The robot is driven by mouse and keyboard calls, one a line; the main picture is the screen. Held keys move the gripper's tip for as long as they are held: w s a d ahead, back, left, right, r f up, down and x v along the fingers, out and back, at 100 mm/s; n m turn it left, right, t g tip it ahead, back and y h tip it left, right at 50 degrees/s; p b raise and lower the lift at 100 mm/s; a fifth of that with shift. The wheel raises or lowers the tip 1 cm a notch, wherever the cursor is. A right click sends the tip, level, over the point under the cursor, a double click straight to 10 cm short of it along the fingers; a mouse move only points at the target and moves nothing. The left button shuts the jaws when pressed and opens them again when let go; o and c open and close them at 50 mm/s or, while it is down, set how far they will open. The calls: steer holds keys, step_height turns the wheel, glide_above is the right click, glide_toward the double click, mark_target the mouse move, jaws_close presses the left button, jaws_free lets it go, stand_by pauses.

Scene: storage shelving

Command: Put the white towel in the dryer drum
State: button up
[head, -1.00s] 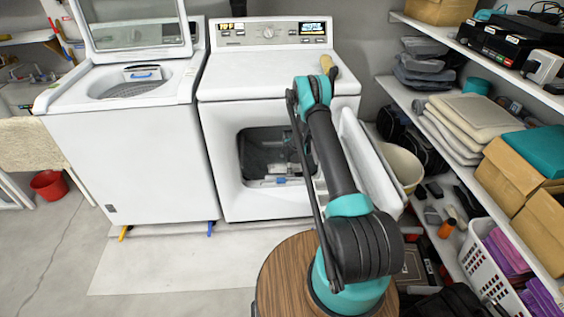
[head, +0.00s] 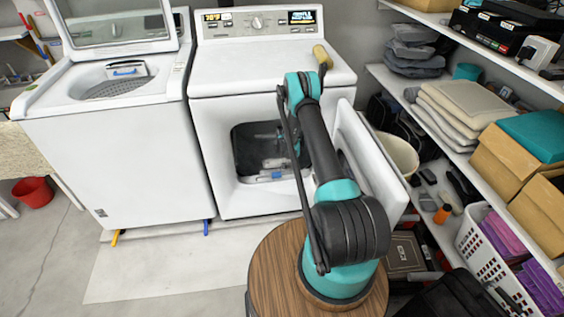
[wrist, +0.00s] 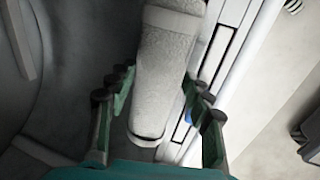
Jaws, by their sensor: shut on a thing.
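The white towel (wrist: 165,65) is a rolled bundle in the wrist view, between the fingers of my gripper (wrist: 160,85), which is shut on it. The grey dryer drum (wrist: 70,50) fills the left of that view, and the white rim of the dryer opening (wrist: 212,65) runs along the right, close to the right fingers. In the head view, the dryer (head: 265,65) stands with its front opening uncovered and the dark drum (head: 246,152) showing. My arm reaches into that opening. My gripper is partly hidden there by the arm, and I cannot make out the towel clearly.
The open dryer door (head: 385,180) stands right of my arm. A washer (head: 130,165) with raised lid stands left. Shelves with boxes (head: 515,160) and folded cloths (head: 455,110) line the right. A red bucket (head: 33,191) stands on the floor; the front-left floor is clear.

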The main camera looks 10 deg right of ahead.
steer(key=shift+f, duration=0.45)
steer(key=o, duration=1.4)
steer(key=shift+o, duration=0.2)
steer(key=shift+r, duration=0.1)
